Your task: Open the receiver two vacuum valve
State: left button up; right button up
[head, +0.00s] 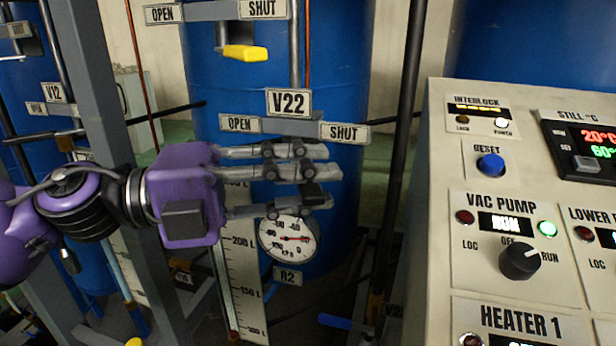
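The V22 sign (289,102) hangs on the pipework in front of a blue tank, above an OPEN plate (240,124) and a SHUT plate (345,131). A tag reading R2 (288,277) is below on the same tank. My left gripper (322,178) reaches in from the left, just under these plates, with its fingers pointing right. A dark piece shows at its fingertips; I cannot tell if it is a fingertip or part of a handle. No V22 handle is clearly visible; the gripper covers that spot. My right gripper is not in view.
A round gauge (288,237) sits right below the fingers, beside a level scale (243,270). A yellow handle (245,53) is above. A grey frame post (105,120) stands left. A control panel (440,150) fills the right side.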

pick_arm(q)
jog(key=c, duration=0.4)
grip_shut()
pick_arm(e)
jog(key=shift+s+f, duration=0.25)
jog(key=shift+s, duration=0.5)
jog(key=shift+w, duration=0.15)
